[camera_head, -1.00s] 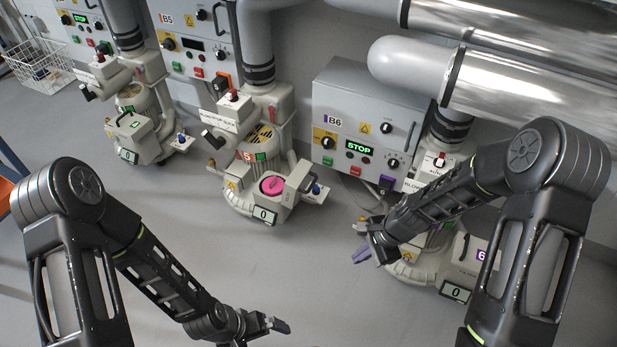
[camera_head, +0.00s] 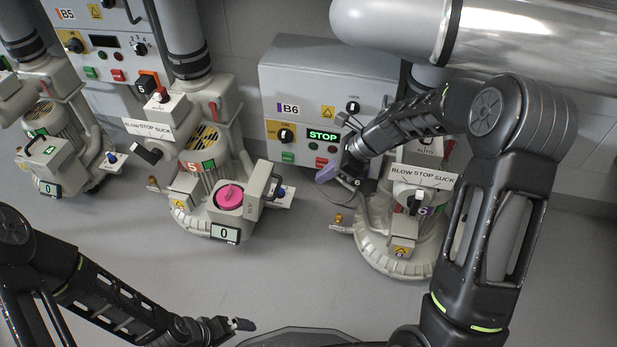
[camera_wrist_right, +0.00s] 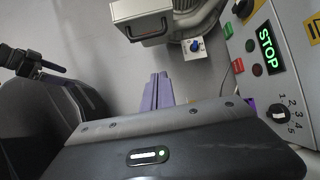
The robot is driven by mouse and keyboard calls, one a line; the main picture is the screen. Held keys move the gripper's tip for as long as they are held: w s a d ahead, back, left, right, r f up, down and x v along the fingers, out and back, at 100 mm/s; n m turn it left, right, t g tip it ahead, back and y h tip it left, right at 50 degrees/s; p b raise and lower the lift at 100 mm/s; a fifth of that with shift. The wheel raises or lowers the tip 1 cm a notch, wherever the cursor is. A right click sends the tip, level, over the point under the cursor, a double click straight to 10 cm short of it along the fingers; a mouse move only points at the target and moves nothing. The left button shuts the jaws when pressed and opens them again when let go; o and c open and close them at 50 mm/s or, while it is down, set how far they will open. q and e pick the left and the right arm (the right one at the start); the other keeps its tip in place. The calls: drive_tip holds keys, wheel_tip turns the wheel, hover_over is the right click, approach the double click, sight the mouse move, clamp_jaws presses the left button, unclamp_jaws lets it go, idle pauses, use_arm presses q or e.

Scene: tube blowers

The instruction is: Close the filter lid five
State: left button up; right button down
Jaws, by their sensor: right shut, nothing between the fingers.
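Blower five (camera_head: 193,168), marked with a red 5, stands left of centre in the head view. Its filter housing is open, showing a pink round filter (camera_head: 230,197). Its filter lid (camera_head: 262,184) stands upright at the housing's right side, with a dark handle facing right. My right gripper (camera_head: 326,174) is shut and empty, right of the lid and apart from it, in front of the B6 box. In the right wrist view its purple fingers (camera_wrist_right: 158,92) are together, below a pale part with a dark handle (camera_wrist_right: 150,27). My left gripper (camera_head: 240,324) is low at the front, away from the blower.
The B6 control box (camera_head: 325,100) is behind my right gripper, with a lit STOP display. Blower six (camera_head: 385,250) stands right of it, partly hidden by my right arm. Another blower (camera_head: 60,150) stands at far left. The floor in front of blower five is clear.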

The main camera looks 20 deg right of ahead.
sight(265, 193)
drive_tip(key=w+a+f+b, duration=0.4)
drive_tip(key=a+f+b, duration=0.1)
drive_tip(key=a+f, duration=0.1)
drive_tip(key=shift+w+a, duration=0.4)
drive_tip(key=shift+a, duration=0.5)
